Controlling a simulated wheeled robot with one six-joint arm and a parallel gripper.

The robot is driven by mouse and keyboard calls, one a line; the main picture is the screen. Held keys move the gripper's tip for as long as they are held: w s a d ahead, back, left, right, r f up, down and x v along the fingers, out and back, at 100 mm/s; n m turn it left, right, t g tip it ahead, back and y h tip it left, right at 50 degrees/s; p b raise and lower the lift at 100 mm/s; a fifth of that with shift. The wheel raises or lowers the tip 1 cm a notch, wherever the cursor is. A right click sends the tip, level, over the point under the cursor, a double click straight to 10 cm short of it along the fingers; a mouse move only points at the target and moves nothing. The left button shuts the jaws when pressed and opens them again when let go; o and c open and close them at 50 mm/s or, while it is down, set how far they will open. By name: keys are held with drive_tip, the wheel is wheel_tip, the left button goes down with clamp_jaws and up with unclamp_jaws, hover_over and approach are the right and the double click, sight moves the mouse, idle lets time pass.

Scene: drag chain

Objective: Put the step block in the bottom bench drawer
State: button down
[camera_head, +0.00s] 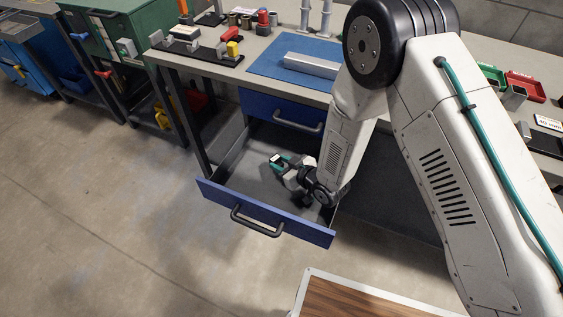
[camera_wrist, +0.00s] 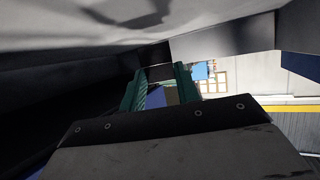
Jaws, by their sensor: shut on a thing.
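The bottom bench drawer (camera_head: 262,216) is pulled open in the head view, with a blue front, a black handle and a grey inside. My gripper (camera_head: 280,161) has teal fingers and is inside the drawer's outline, low over its floor. In the wrist view, my gripper (camera_wrist: 159,82) is shut on a small dark block, the step block (camera_wrist: 159,73), between the fingertips. The block is mostly hidden by the fingers and the shade. I cannot tell whether it touches the drawer floor.
A shut blue drawer (camera_head: 283,111) sits above the open one. The bench top (camera_head: 215,67) carries a blue mat (camera_head: 272,65) with a grey bar (camera_head: 312,66) on it. A wood-topped surface (camera_head: 350,300) stands in front at the bottom. The floor left of the drawer is clear.

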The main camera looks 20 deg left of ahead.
drive_tip(key=shift+f, duration=0.15)
drive_tip(key=c, duration=1)
unclamp_jaws()
drive_tip(key=shift+c, duration=0.2)
drive_tip(key=shift+r, duration=0.5)
drive_tip(key=v, duration=0.7)
drive_tip(key=shift+d+r, duration=0.2)
drive_tip(key=shift+r, duration=0.05)
drive_tip(key=shift+s, duration=0.15)
